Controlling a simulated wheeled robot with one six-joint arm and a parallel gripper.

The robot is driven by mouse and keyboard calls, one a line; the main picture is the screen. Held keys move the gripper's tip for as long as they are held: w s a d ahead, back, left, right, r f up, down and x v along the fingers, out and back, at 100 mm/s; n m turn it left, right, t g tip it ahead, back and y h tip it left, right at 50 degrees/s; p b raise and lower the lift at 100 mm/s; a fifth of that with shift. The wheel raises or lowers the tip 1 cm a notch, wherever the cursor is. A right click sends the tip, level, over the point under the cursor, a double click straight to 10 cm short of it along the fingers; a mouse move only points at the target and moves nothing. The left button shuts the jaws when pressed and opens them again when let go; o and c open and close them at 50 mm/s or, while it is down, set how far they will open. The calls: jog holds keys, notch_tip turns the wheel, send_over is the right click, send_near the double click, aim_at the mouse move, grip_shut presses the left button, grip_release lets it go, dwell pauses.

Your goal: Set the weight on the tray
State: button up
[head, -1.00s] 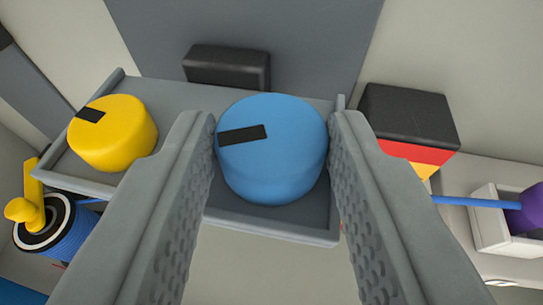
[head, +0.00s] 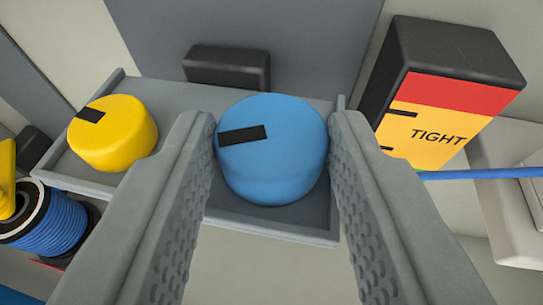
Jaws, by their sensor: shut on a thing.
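My gripper (head: 272,150) is shut on a blue round weight (head: 275,165) with a black mark on its side. One finger is at each side of it. Behind and below the weight is a grey tray (head: 190,97) with a raised rim. The blue weight overlaps the tray's right part in the view; I cannot tell whether it touches the tray floor. A yellow round weight (head: 115,140), also with a black mark, sits on the left part of the tray. The fingers hide part of the tray's middle and right edge.
A black block (head: 228,67) is at the tray's far edge. At the right stands a gauge box (head: 445,95) with red and yellow bands and the word TIGHT. A blue cable (head: 480,173) runs beside it. A blue spool (head: 50,225) is at the lower left.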

jog(key=o, duration=1.2)
jog(key=shift+c, duration=0.2)
jog(key=v, duration=1.7)
jog(key=shift+s, duration=0.2)
jog(key=a+v, duration=0.1)
jog(key=v, duration=0.5)
jog(key=shift+f, duration=0.25)
jog(key=shift+a, duration=0.1)
